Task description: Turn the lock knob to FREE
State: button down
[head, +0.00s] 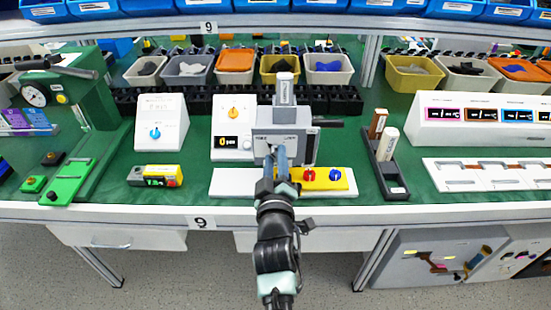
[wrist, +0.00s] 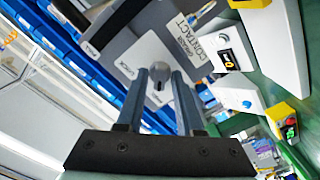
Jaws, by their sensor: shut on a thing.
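The lock knob (wrist: 153,76) is a small grey rounded knob on the face of a grey device, seen in the wrist view. The word LOCK is printed to its left; I cannot make out a FREE mark. My gripper (wrist: 160,78) has its two blue-grey fingers shut on the knob, one on each side. In the head view the grey device (head: 263,146) stands at the front of the bench with a column rising from it. My gripper (head: 273,162) reaches its front face there, and my arm hides the knob.
A white box (head: 222,146) with an orange knob and display stands left of the device. A black tray (head: 390,180) holding blocks is to the right. Bins line the back.

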jog(key=c, duration=0.8)
grip_release()
jog(key=shift+c, duration=0.2)
jog(key=shift+s, duration=0.1)
jog(key=s, duration=1.2)
jog(key=shift+s, duration=0.4)
jog(key=shift+r, duration=0.1)
